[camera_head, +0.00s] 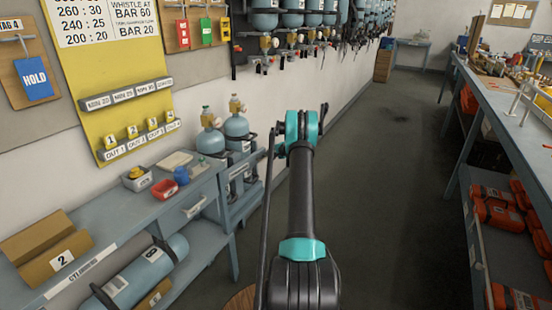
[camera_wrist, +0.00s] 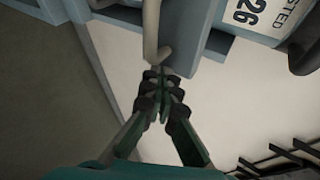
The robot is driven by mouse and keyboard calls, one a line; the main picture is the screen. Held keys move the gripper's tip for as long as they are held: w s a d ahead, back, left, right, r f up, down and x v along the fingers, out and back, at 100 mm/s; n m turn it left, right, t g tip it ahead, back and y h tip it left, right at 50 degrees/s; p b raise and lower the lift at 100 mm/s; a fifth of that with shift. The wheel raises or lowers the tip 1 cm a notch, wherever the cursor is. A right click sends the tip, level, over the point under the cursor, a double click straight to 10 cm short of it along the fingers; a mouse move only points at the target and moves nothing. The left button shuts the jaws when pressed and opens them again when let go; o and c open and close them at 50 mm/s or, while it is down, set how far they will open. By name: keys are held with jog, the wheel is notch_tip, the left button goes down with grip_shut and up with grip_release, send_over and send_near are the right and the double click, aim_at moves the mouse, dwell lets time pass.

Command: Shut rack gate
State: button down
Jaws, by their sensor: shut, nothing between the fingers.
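In the head view, a blue-grey rack (camera_head: 243,178) holding two blue cylinders stands against the wall at the far end of the left bench. In the wrist view, a pale bent handle or bar (camera_wrist: 151,28) runs along a blue-grey rail (camera_wrist: 195,30), which seems to be part of the rack's gate. My gripper (camera_wrist: 162,78) is shut and empty, its fingertips at or just below the handle's lower end. I cannot tell whether they touch it. In the head view the fingers are not clearly visible, and how far the gate stands open cannot be made out.
A labelled cylinder (camera_wrist: 262,15) sits beside the rail. The left bench (camera_head: 105,235) carries small trays and boxes. The right bench (camera_head: 500,110) has red cases below. The grey aisle floor (camera_head: 395,150) between is clear.

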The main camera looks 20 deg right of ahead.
aim_at(265, 150)
jog(key=w+a, duration=0.2)
jog(key=w, duration=0.1)
jog(key=shift+w, duration=0.2)
jog(key=shift+w+a+r, duration=0.1)
jog(key=shift+w+a, duration=0.2)
jog(key=shift+w, duration=0.1)
